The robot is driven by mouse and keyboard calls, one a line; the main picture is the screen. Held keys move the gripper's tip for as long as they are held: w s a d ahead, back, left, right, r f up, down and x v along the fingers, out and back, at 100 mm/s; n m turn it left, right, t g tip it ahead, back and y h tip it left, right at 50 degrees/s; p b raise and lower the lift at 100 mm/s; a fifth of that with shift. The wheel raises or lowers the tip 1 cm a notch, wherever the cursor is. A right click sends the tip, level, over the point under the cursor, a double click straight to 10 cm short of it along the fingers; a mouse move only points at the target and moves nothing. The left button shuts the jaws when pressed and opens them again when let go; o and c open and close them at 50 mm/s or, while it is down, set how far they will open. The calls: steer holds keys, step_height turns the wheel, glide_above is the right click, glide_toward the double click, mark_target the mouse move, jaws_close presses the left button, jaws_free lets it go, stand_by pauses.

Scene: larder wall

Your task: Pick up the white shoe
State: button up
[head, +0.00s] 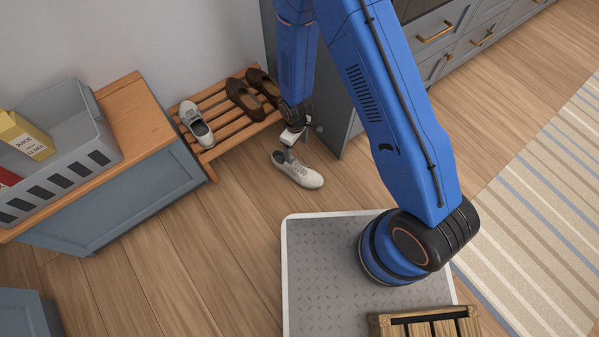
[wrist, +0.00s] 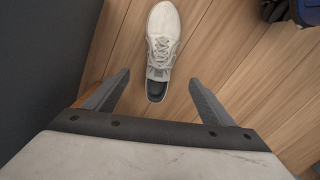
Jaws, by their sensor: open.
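A white shoe (head: 299,171) lies on the wooden floor in front of the slatted shoe rack. My gripper (head: 291,148) is above its heel end in the head view and hides part of it. In the wrist view the white shoe (wrist: 163,45) is upright with laces showing, its toe away from me. Another white shoe (head: 197,124) sits at the left end of the rack.
The rack (head: 238,131) also carries a pair of brown shoes (head: 243,98). A blue-grey cabinet (head: 110,195) with a grey basket (head: 92,140) stands left. A tall grey cabinet side (head: 342,110) is close right of my gripper. Floor in front of the shoe is clear.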

glide_toward(297, 168)
steer(key=shift+s+a+f, duration=0.1)
steer(key=shift+s+f, duration=0.3)
steer(key=shift+s, duration=0.4)
steer(key=shift+s+f, duration=0.2)
steer(key=shift+f, duration=2.35)
steer(key=shift+c, duration=0.3)
steer(key=c, duration=1.3)
steer(key=shift+r, duration=0.1)
steer(key=shift+c, duration=0.2)
